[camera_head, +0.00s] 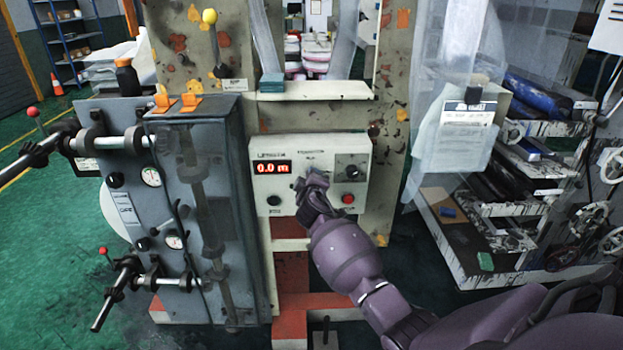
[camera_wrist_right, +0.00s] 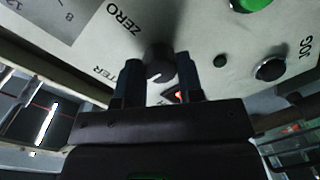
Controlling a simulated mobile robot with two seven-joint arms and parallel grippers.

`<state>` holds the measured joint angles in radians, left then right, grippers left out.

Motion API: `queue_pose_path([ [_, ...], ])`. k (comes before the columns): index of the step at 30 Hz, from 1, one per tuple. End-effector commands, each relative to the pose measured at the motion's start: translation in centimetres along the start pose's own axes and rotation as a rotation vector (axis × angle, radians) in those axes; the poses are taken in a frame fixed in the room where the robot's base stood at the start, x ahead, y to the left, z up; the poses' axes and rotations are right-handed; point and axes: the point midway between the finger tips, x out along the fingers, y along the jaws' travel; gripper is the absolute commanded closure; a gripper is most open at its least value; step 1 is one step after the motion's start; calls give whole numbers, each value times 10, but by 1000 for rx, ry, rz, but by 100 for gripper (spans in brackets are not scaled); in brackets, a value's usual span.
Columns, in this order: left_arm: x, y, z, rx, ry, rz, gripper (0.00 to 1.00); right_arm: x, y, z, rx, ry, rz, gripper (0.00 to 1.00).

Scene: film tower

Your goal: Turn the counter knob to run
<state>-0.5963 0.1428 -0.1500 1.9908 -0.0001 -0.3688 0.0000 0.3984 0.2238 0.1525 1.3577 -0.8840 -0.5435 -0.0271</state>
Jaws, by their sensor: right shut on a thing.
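The counter panel (camera_head: 320,150) is a pale box on the machine frame, with a lit red display (camera_head: 272,167) reading 0.0 m. My right gripper (camera_head: 313,186) reaches its lower middle and hides the counter knob there. In the right wrist view, the dark round counter knob (camera_wrist_right: 159,60) sits between the two fingers of my right gripper (camera_wrist_right: 160,72), which is shut on it. The word ZERO shows beside the knob, and a partly hidden label ending in TER is near the left finger. The setting it points to is not clear. My left gripper is not in view.
Another dark knob (camera_head: 352,172) and a red button (camera_head: 348,199) are right of my gripper on the panel. A dark button (camera_head: 273,200) is lower left. A grey machine cabinet (camera_head: 215,170) with bars stands close on the left. A rack (camera_head: 480,240) stands right.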

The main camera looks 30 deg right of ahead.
Motion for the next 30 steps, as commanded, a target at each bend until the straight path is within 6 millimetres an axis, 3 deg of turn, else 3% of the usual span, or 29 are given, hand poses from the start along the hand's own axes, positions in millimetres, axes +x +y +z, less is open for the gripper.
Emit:
queue_pose_path([
  [20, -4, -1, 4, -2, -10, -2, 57, 0, 0, -1, -56, -3, 2, 89],
  [21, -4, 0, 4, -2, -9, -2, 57, 0, 0, -1, -56, -3, 2, 59],
  [24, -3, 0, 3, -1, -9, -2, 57, 0, 0, -1, -55, -3, 2, 44],
  [25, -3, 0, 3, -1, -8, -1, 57, 0, 0, -1, -55, -3, 2, 40],
  [30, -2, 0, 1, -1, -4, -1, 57, 0, 0, 0, -54, -4, 2, 40],
])
